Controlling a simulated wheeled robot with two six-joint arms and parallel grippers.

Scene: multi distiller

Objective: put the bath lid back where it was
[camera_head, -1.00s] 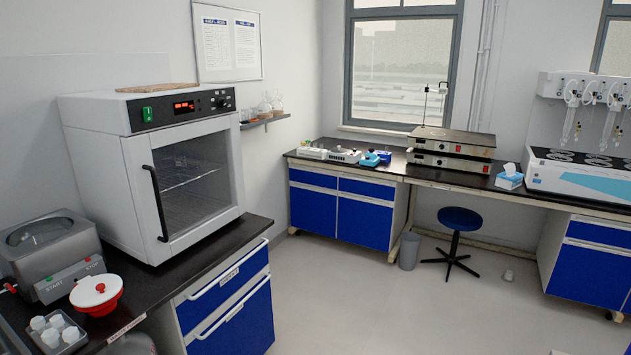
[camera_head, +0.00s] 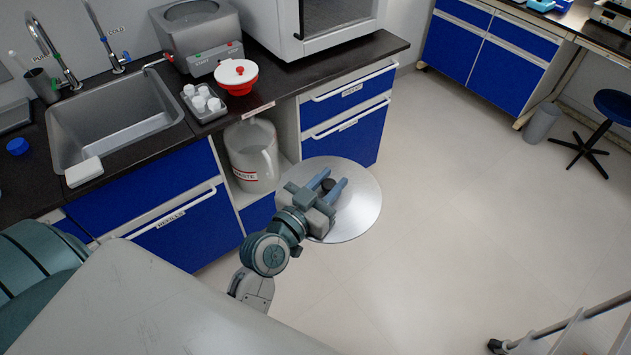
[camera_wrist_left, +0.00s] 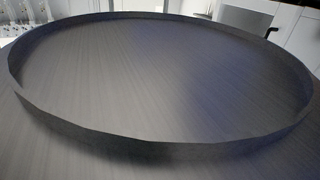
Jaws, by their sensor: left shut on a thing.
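The bath lid (camera_head: 358,211) is a round, flat, silvery disc with a dark knob at its centre. My left gripper (camera_head: 328,186) is shut on the knob and holds the lid in the air over the floor, in front of the blue cabinets. In the left wrist view the lid (camera_wrist_left: 160,80) fills most of the picture, and its raised rim shows. A grey metal bath (camera_head: 195,36) with START and STOP labels stands on the counter left of the white oven, its round top opening uncovered. My right gripper is not in view.
A red bowl with a white lid (camera_head: 236,76) and a tray of white containers (camera_head: 205,103) stand in front of the bath. A sink (camera_head: 115,115) lies to the left. A waste jug (camera_head: 251,155) sits under the counter.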

